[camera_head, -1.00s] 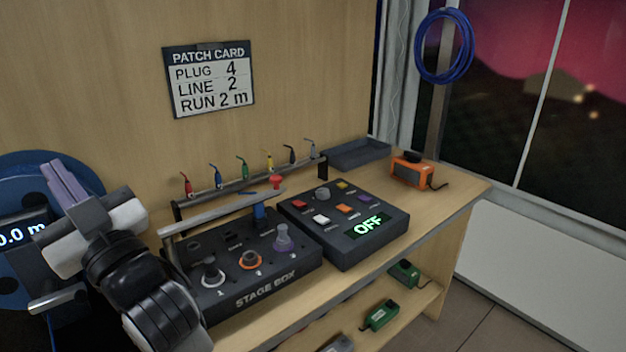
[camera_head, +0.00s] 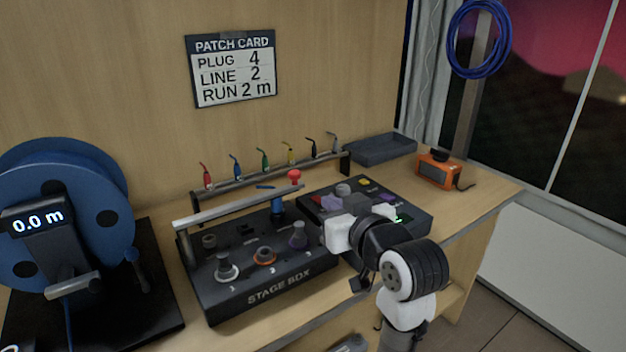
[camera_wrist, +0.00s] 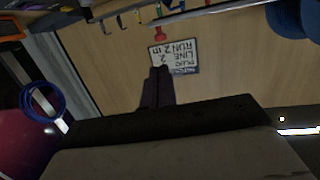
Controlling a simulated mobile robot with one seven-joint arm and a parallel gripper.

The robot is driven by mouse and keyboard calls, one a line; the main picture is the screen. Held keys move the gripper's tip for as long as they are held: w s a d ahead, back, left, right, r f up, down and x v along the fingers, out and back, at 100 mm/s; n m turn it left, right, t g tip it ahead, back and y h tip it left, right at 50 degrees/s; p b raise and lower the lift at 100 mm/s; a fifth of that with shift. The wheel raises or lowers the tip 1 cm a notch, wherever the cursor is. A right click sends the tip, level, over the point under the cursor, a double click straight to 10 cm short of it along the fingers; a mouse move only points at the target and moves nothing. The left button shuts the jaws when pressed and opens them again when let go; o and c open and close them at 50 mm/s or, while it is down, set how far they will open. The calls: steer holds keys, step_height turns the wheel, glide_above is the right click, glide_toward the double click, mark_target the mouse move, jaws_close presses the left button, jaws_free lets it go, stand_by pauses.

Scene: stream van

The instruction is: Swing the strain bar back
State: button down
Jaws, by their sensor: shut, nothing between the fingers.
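The strain bar (camera_head: 235,208) is a long pale grey bar lying across above the stage box (camera_head: 262,298). A post holds it at the left, and its right end is by a red knob (camera_head: 294,177) on a blue stem. The stage box top has several sockets, with a purple plug (camera_head: 298,237) in the right front one. In the wrist view, the shut fingers (camera_wrist: 157,88) point toward the wall; the red knob also shows (camera_wrist: 159,35).
The button panel (camera_head: 420,225) is partly hidden by my arm. A rack of coloured plugs (camera_head: 265,172) stands behind the bar. A blue reel (camera_head: 70,200) stands at the left. A grey tray (camera_head: 380,150) and orange device (camera_head: 438,170) are back right.

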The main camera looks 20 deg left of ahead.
mark_target(297, 176)
steer(key=shift+a, duration=0.1)
steer(key=p+x, duration=0.2)
steer(key=x, duration=1.2)
steer(key=shift+p, duration=0.4)
steer(key=shift+w, duration=0.1)
